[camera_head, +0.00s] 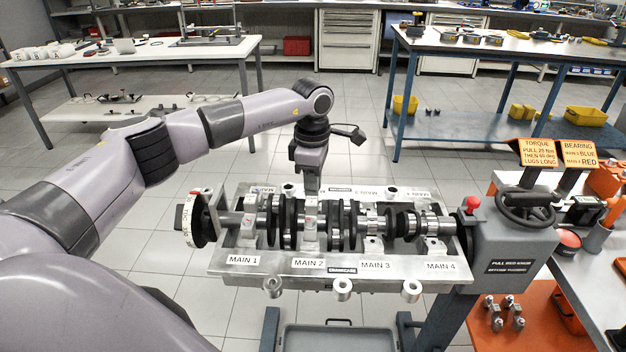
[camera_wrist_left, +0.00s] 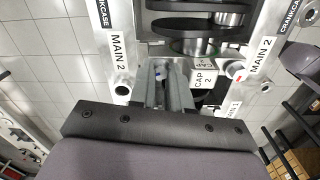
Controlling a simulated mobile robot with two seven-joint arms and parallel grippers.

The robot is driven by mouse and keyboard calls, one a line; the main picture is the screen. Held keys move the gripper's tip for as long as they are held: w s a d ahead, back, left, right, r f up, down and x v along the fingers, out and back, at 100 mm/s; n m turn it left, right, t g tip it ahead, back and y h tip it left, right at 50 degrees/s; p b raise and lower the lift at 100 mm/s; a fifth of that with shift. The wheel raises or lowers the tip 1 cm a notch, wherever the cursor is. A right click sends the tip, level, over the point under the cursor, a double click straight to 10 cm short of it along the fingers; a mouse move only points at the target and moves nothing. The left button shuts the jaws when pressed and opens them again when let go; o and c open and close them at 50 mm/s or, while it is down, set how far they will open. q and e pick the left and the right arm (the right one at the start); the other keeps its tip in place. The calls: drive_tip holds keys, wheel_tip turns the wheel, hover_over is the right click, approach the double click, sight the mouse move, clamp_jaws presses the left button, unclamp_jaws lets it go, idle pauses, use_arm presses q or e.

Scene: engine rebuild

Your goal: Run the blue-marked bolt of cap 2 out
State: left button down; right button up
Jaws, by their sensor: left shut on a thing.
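The crankcase (camera_head: 222,270) is clamped with the crankshaft lying in it. Cap 2 (camera_head: 310,232) sits over the shaft in line with the MAIN 2 label; in the left wrist view its CAP 2 lettering (camera_wrist_left: 200,79) faces me. The blue-marked bolt (camera_wrist_left: 157,72) shows only as a blue spot between the fingers; the rest is hidden. A red-marked bolt (camera_wrist_left: 236,70) stands at the cap's other side. My left gripper (camera_head: 311,188) points straight down at the far side of cap 2, its fingers (camera_wrist_left: 166,88) shut on the blue-marked bolt. My right gripper is not in view.
The handwheel (camera_head: 527,205) and red knob (camera_head: 473,203) are at the crankcase's right end. Sign stands show BEARING and TORQUE (camera_head: 541,152). Workbenches stand behind, with clear floor between.

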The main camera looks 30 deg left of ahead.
use_arm(q)
drive_tip(key=n, duration=0.2)
drive_tip(key=n+p, duration=0.1)
drive_tip(key=n, duration=0.3)
drive_tip(key=shift+s+f, duration=0.15)
drive_tip(key=shift+f, duration=0.1)
drive_tip(key=n+p, duration=0.1)
drive_tip(key=n, duration=0.4)
drive_tip(key=shift+f+n+p, duration=0.1)
drive_tip(key=shift+n+p, duration=0.2)
drive_tip(key=shift+n, duration=0.1)
drive_tip(key=c, duration=1.1)
unclamp_jaws()
drive_tip(key=shift+o, duration=0.2)
drive_tip(key=shift+r, duration=0.35)
